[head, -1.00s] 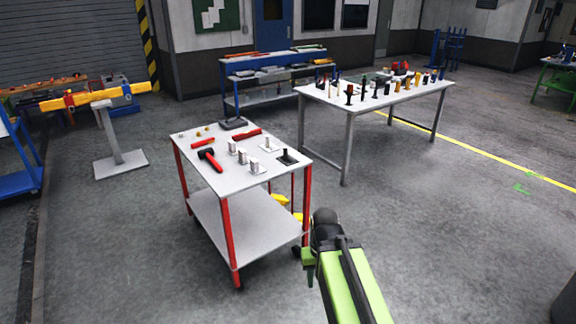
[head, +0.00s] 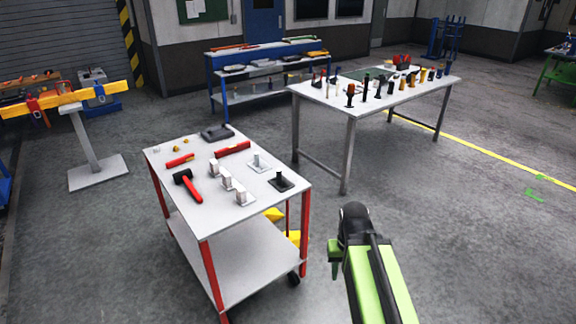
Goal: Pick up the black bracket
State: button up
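A black bracket (head: 282,182), with a flat base and a short upright part, sits on the cart's top near its right corner. Several white brackets (head: 227,181) stand to its left, and a light grey one (head: 257,164) stands just behind it. My gripper (head: 334,264) shows beside the cart, in front of and to the right of the black bracket, apart from it. Only a green part of it shows past my arm, so its fingers cannot be made out. I see nothing held in it.
The red-legged cart (head: 176,213) also carries a black and red hammer (head: 188,186), red bars and a dark grey block (head: 217,132). Behind, a white table (head: 335,101) holds several small dark and yellow parts. The floor at right is clear.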

aim_at(281, 182)
jog(key=u, duration=0.25)
jog(key=i, duration=1.4)
jog(key=u, duration=1.15)
jog(key=i, duration=0.7)
jog(key=u, duration=0.45)
